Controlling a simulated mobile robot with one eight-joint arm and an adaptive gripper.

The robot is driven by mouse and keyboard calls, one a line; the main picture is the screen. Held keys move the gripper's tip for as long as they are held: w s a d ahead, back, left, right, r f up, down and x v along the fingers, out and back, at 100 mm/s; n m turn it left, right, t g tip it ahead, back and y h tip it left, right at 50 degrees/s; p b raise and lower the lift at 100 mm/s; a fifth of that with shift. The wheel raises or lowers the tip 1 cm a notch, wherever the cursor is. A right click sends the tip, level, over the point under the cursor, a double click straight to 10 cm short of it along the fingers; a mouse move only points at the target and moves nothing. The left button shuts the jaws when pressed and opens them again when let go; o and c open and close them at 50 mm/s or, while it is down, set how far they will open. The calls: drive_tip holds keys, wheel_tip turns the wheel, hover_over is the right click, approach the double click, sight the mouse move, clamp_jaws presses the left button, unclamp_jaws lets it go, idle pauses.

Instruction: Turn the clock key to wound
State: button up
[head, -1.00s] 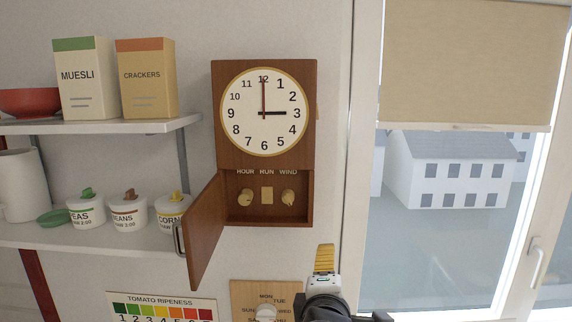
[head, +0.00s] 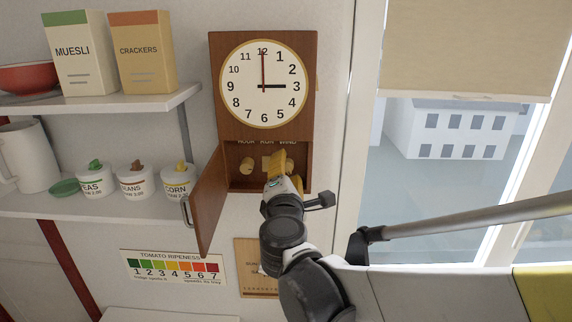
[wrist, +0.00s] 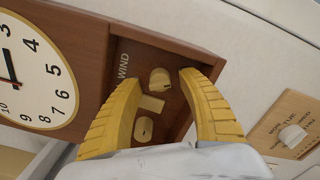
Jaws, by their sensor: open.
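The wooden wall clock (head: 225,90) reads three o'clock, and its lower compartment stands open with its door (head: 207,205) swung out to the left. Inside, under the labels, are the hour knob (head: 246,167), a small plate under RUN, and the wind key (head: 290,165), partly behind my gripper. My gripper (head: 279,157) is open in front of the compartment's right part. In the wrist view its yellow fingers (wrist: 160,82) stand either side of the wind key (wrist: 160,76), with the RUN plate (wrist: 151,103) and hour knob (wrist: 143,129) beyond. I cannot tell whether the fingers touch the key.
Shelves on the left hold a muesli box (head: 80,55), a crackers box (head: 143,55) and lidded jars (head: 135,183). A ripeness chart (head: 173,271) and a wooden dial board (head: 247,255) hang below. A window with a blind (head: 470,50) is on the right.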

drive_tip(key=shift+w, duration=0.35)
clamp_jaws()
